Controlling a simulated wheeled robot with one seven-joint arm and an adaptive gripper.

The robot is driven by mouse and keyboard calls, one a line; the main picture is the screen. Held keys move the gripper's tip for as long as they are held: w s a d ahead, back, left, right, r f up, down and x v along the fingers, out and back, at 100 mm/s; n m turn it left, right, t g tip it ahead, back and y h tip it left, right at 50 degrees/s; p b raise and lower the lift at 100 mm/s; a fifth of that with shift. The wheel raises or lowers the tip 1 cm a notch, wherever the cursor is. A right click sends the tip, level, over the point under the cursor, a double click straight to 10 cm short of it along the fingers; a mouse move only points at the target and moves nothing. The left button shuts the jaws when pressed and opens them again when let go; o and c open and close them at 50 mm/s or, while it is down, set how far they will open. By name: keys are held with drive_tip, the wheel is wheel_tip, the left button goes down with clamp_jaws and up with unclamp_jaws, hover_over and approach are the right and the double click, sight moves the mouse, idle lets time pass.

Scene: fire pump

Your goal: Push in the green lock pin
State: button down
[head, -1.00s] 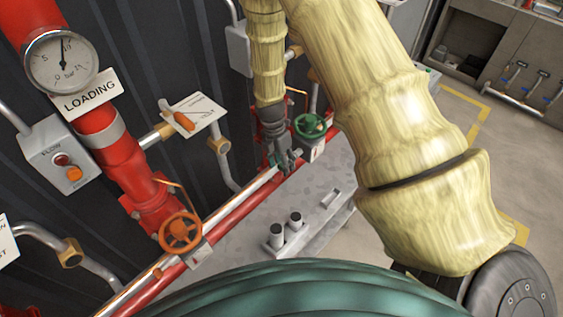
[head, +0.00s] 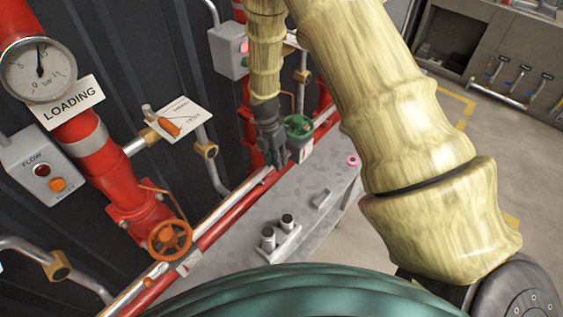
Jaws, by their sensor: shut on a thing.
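My gripper (head: 277,158) is at the pipe rail in the upper middle of the head view, just left of and below a green handwheel (head: 298,127). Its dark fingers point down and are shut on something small. A small green part, which looks like the green lock pin (head: 267,157), shows at the left side of the fingers. The fingers hide most of it, so I cannot tell how far in it sits.
A red pipe with a pressure gauge (head: 38,70) and LOADING sign (head: 74,101) is at the left. An orange handwheel (head: 170,240) sits lower on the rail. A grey bench (head: 305,212) with two short posts lies below. Open floor is at the right.

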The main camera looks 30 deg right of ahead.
drive_tip(key=shift+w+d+r, duration=0.1)
drive_tip(key=shift+w, duration=0.05)
drive_tip(key=c, duration=1.2)
unclamp_jaws()
drive_tip(key=shift+d, duration=0.15)
drive_tip(key=shift+o, duration=0.2)
wheel_tip(320, 180, up, 7)
drive_tip(key=w, duration=0.1)
drive_tip(key=shift+w+a, duration=0.15)
drive_tip(key=shift+a, duration=0.25)
drive_tip(key=shift+r, duration=0.1)
